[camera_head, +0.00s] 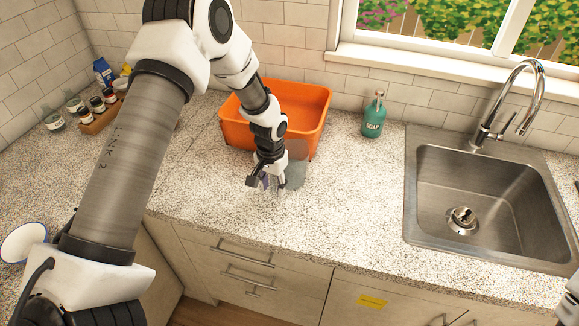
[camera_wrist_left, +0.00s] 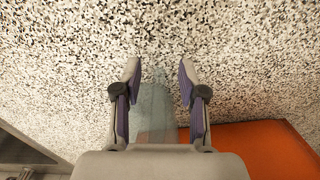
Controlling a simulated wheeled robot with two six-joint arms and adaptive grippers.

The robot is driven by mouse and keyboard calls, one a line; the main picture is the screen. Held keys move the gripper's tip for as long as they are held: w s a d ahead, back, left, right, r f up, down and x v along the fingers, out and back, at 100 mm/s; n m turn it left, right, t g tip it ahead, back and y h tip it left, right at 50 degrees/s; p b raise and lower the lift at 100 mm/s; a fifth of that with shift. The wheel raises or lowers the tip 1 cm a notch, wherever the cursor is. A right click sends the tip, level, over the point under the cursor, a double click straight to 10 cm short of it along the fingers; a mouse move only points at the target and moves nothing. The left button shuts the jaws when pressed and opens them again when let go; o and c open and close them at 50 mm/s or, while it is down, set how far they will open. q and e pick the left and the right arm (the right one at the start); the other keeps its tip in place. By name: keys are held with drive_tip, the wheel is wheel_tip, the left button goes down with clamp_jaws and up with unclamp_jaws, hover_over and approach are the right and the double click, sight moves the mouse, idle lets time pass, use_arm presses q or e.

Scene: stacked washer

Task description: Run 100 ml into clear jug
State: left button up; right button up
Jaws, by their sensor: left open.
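The clear jug (camera_head: 296,174) is a see-through, faintly grey-blue shape on the counter, in front of the orange tub. My left gripper (camera_head: 269,183) is at the jug's left side and partly covers it in the head view. In the left wrist view the jug (camera_wrist_left: 153,105) shows between the two fingers of my left gripper (camera_wrist_left: 159,68). The fingers are apart, and I cannot tell whether either touches the jug. The chrome tap (camera_head: 527,75) curves over the steel sink (camera_head: 412,200) at the right, with its lever (camera_head: 495,133) beside the base. No water stream shows.
The orange tub (camera_head: 313,100) stands behind the jug and also shows in the left wrist view (camera_wrist_left: 265,145). A green soap bottle (camera_head: 374,118) stands between tub and sink. Several small jars (camera_head: 97,105) are at the far left. The counter between jug and sink is clear.

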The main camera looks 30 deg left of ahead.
use_arm(q)
clamp_jaws()
drive_tip(key=shift+r, duration=0.1)
drive_tip(key=shift+r+b, duration=0.45)
drive_tip(key=shift+r, duration=0.1)
wheel_tip(320, 180, up, 2)
drive_tip(key=shift+r+b, duration=0.1)
drive_tip(key=shift+b, duration=0.45)
drive_tip(key=s+d+r+b, duration=0.1)
drive_tip(key=s+d+b, duration=0.3)
drive_tip(key=s+d, duration=0.5)
drive_tip(key=s, duration=0.4)
drive_tip(key=shift+d+r, duration=0.15)
drive_tip(key=shift+r, duration=0.15)
